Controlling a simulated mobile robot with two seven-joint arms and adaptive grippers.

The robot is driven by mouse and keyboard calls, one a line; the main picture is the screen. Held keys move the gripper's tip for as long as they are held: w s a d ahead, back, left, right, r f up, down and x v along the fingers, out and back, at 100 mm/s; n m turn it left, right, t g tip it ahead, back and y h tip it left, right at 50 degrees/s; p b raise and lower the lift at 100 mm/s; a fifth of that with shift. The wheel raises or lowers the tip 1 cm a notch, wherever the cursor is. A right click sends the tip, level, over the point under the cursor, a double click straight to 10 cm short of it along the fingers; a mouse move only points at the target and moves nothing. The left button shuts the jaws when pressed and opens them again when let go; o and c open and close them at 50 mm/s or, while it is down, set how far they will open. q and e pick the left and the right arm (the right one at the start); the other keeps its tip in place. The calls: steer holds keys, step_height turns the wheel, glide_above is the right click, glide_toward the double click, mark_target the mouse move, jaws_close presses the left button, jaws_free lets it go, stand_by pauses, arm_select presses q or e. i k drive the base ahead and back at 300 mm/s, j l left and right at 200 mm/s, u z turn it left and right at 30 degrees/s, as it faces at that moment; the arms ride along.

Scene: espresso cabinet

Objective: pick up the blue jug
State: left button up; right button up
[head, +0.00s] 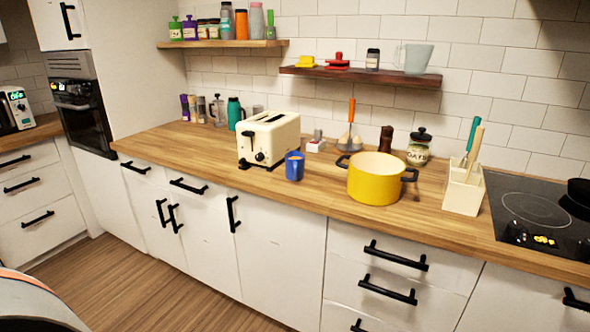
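A small blue jug (294,168) stands upright on the wooden counter, near its front edge. It is just right of the cream toaster (269,138) and left of the yellow pot (374,180), apart from the pot. Its top shows a light brown inside, and I cannot tell what that is. A pale grey-blue jug (416,58) also stands on the right wall shelf. Neither of my grippers is in view.
The wooden counter (325,201) runs along the wall above white cabinets and drawers. A cream utensil holder (463,190) and a black hob (540,214) are on the right. A teal bottle (234,113) stands behind the toaster. The floor (150,289) in front is clear.

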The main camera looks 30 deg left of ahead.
mark_target(295, 169)
steer(key=i+j+z, duration=0.2)
steer(key=j, duration=0.3)
steer(key=i+j+z, duration=0.2)
steer(key=j, duration=0.25)
steer(key=j+z, duration=0.2)
steer(key=j, duration=0.3)
steer(key=i+j+z, duration=0.2)
steer(key=j, duration=0.35)
steer(key=k, duration=0.1)
